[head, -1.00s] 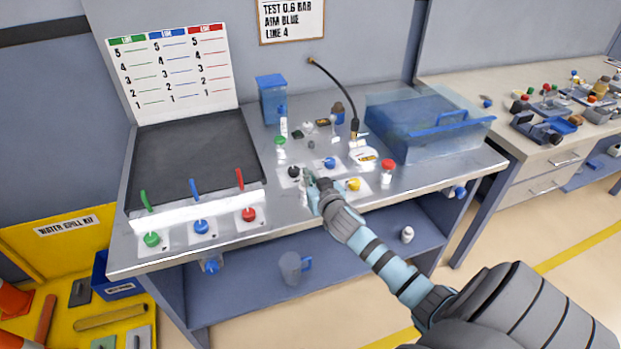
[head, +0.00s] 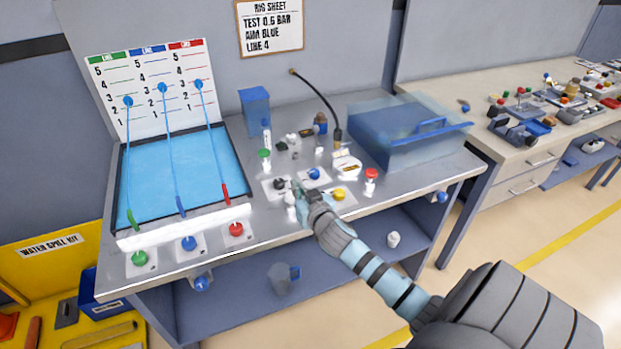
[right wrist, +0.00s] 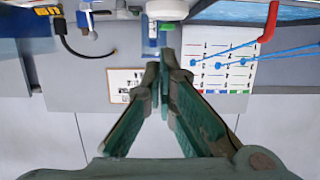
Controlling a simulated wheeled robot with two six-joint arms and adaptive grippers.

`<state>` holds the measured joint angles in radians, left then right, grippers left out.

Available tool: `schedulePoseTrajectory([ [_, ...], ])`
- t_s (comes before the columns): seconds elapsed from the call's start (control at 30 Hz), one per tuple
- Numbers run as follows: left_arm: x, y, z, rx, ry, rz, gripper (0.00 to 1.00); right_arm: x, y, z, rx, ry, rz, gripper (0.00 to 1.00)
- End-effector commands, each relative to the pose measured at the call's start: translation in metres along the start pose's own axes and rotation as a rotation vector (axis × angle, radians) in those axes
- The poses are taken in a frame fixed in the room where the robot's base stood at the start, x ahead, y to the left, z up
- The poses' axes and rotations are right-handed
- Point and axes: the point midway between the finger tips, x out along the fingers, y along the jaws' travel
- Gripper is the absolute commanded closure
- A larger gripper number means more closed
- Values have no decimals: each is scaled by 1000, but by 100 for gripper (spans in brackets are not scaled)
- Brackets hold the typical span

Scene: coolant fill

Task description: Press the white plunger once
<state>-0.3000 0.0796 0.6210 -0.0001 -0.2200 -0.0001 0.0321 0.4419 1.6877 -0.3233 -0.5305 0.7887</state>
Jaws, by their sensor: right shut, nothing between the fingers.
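A small white piece (head: 290,199), which looks like the white plunger, stands on the bench just left of my right gripper. My right gripper (head: 303,192) is shut and empty, its tips close beside this piece; I cannot tell from the head view whether they touch. In the right wrist view, the shut fingers (right wrist: 161,70) point up at a white round cap (right wrist: 167,9), probably the plunger, with a visible gap in the picture. My left gripper is out of view.
Black (head: 280,184), blue (head: 314,174) and yellow (head: 338,195) knobs crowd around my gripper. A red-capped piece (head: 371,174) stands to the right. A clear blue case (head: 415,135) is behind.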

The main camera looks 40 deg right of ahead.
Motion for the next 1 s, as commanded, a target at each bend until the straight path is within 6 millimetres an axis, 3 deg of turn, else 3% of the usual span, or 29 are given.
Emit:
schedulePoseTrajectory([
  [0.2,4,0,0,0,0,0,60,-50,0,5,-2,0,-1,100],
  [0.37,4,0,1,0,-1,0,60,-70,0,5,0,0,0,100],
  [1.0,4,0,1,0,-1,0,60,-76,0,5,1,1,0,100],
])
